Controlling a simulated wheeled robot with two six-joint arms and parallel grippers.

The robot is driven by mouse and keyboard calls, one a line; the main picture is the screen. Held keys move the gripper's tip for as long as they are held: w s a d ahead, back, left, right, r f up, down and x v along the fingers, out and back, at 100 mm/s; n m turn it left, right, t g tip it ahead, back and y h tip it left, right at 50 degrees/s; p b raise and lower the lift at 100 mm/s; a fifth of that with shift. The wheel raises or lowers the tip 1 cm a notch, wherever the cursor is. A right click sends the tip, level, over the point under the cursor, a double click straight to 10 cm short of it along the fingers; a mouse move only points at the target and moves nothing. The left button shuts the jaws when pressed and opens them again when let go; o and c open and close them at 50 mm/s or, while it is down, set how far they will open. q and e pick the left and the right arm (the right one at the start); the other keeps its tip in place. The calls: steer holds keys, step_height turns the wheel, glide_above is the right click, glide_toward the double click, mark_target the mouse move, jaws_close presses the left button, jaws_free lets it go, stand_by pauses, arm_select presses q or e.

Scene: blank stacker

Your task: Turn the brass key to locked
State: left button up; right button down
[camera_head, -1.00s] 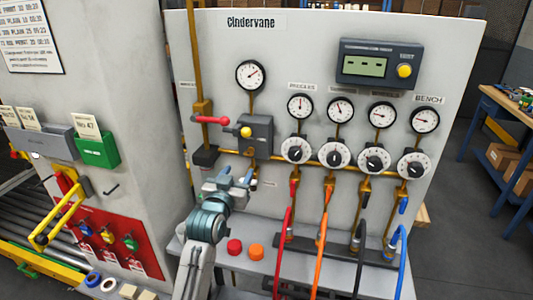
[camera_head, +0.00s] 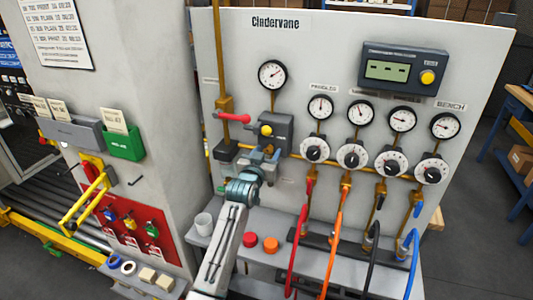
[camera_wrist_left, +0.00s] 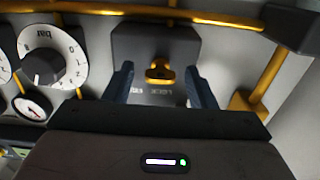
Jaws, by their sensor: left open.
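The brass key (camera_wrist_left: 159,73) shows in the left wrist view, on the face of a dark grey lock box (camera_wrist_left: 157,45). Small letters lie beside the key, too blurred to read surely. My left gripper (camera_wrist_left: 160,80) is open, with one dark finger on each side of the key and a gap to it on both sides. In the head view the left gripper (camera_head: 264,160) is at the lower part of the grey box (camera_head: 284,132), and it hides the key there. My right gripper is not in view.
A red lever (camera_head: 233,118) and a brass pipe (camera_head: 224,60) stand left of the box. Gauges and white dials (camera_head: 315,150) are to its right.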

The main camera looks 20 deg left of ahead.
arm_select(q)
steer(key=c, duration=1)
steer(key=shift+m, duration=0.4)
steer(key=shift+m+b, duration=1.6)
steer(key=shift+m, duration=6.9)
steer(key=o, duration=1)
